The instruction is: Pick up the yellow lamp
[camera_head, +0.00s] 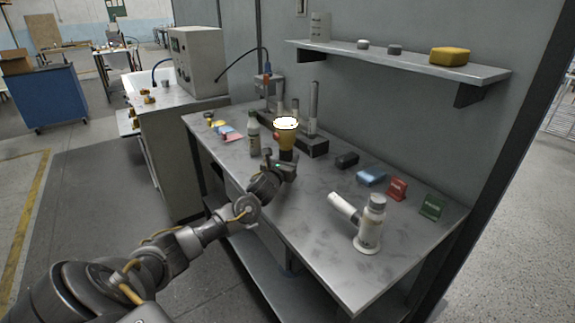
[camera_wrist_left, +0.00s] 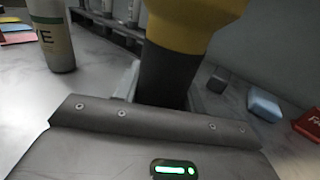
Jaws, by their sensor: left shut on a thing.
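The yellow lamp (camera_head: 286,136) has a dark base, a yellow upper body and a bright, glowing top. It stands upright over the grey workbench (camera_head: 310,200), towards the back. My left gripper (camera_head: 284,163) is at its dark lower part and shut on it. In the left wrist view the dark stem (camera_wrist_left: 166,76) of the lamp rises from between the fingers, with the yellow part above it. The fingertips are mostly hidden, and I cannot tell whether the base touches the bench. My right gripper is in neither view.
A white bottle (camera_head: 253,134) stands close to the left of the lamp. A dark block (camera_head: 346,160), a blue item (camera_head: 371,175), red and green signs, and a white device (camera_head: 370,225) lie to the right. A shelf (camera_head: 400,62) hangs above. The bench front is clear.

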